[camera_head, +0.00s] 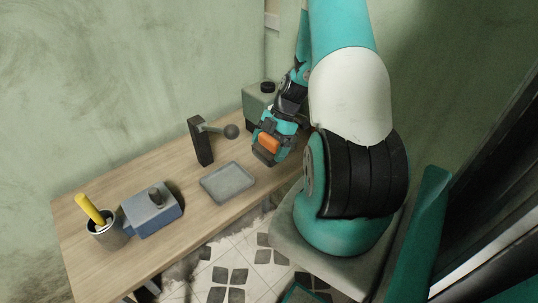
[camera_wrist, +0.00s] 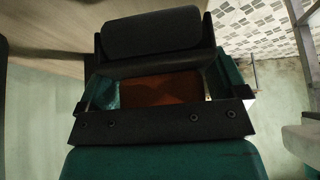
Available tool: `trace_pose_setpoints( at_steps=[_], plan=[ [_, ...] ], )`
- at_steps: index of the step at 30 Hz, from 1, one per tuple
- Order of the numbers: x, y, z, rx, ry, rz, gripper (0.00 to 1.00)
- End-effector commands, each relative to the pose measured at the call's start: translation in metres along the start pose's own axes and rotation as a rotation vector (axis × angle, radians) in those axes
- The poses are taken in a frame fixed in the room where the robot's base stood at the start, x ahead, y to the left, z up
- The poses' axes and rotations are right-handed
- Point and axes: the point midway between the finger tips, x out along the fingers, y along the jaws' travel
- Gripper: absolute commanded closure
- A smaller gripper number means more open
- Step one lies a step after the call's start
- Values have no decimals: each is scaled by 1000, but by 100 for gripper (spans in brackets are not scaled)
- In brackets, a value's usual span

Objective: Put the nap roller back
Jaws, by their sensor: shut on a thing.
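My gripper (camera_head: 266,148), teal and black, is above the table's right part, to the right of the grey tray. It is shut on an orange thing (camera_head: 269,143), which also shows as a dim orange face between the black jaw parts in the wrist view (camera_wrist: 162,89). A dark grey rounded piece (camera_wrist: 150,31) shows beyond the jaws there; I cannot tell whether it belongs to the held thing. The held thing is partly hidden by the jaws, so its full shape is unclear. I cannot make out for certain which thing is the nap roller.
On the wooden table (camera_head: 97,262) stand a cup (camera_head: 106,238) with a yellow-handled tool (camera_head: 90,209), a blue-grey box (camera_head: 152,216) with a knob, a shallow grey tray (camera_head: 228,183) and a dark post (camera_head: 201,143) with a ball-ended arm. A green container (camera_head: 256,103) stands behind my gripper.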

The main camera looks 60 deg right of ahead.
Motion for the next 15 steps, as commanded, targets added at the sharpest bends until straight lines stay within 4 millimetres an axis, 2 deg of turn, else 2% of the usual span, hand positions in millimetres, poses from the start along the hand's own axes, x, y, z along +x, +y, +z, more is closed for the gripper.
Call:
trace_pose_setpoints(
  at_steps=[10, 15],
  plan=[
    [35, 0, 20, 1, 1, -2, 43],
    [38, 0, 22, 0, -1, 0, 43]
  ],
)
